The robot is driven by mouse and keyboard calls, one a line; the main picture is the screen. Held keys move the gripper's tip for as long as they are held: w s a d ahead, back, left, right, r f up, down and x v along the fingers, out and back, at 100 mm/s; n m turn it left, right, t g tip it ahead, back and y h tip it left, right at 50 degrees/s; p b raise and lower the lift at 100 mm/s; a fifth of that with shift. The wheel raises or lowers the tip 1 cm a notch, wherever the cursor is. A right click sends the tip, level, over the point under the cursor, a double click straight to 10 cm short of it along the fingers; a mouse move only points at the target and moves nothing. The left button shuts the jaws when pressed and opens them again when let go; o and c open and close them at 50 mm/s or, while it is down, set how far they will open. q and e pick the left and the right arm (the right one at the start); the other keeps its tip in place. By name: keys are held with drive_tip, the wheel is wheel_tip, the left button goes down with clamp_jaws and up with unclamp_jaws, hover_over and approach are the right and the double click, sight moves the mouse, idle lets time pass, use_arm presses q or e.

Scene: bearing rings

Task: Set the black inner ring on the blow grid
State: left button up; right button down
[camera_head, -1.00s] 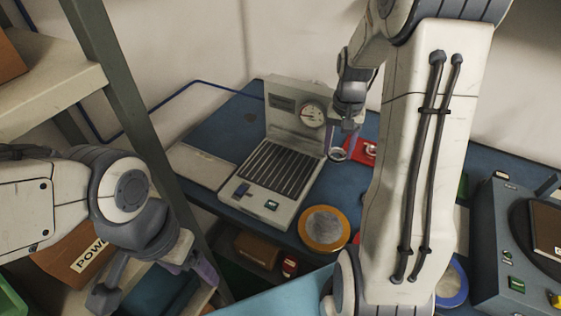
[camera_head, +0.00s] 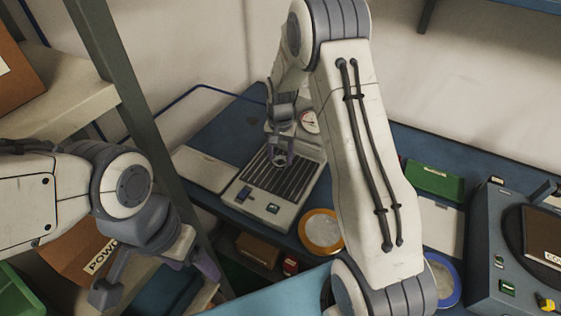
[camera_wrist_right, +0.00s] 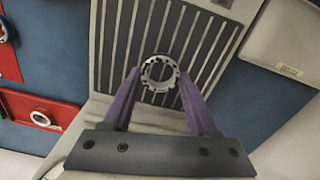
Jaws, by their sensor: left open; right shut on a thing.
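My right gripper (camera_head: 281,155) is shut on a small notched ring (camera_wrist_right: 146,76), which looks metallic grey with dark notches in the right wrist view. The ring is between the purple fingertips, over the slats; whether it touches them I cannot tell. The blow grid (camera_head: 258,188) is a light grey box with dark slats and a raised back with a gauge; its slats fill the upper middle of the right wrist view (camera_wrist_right: 209,37). My left gripper (camera_head: 205,266) is open and empty at the lower left, away from the grid, partly hidden by its wrist.
A red tray (camera_wrist_right: 65,112) with another pale ring (camera_wrist_right: 40,118) lies beside the grid. An orange-rimmed dish (camera_head: 322,248) stands in front of it, and a flat pale panel (camera_head: 205,168) lies to its left. A shelf post (camera_head: 135,105) stands near my left arm.

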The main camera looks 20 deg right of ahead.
sight(281, 163)
wheel_tip(281, 163, down, 3)
drive_tip(key=shift+r, duration=0.2)
drive_tip(key=shift+f, duration=0.35)
drive_tip(key=shift+f, duration=0.15)
drive_tip(key=shift+c, duration=1)
unclamp_jaws()
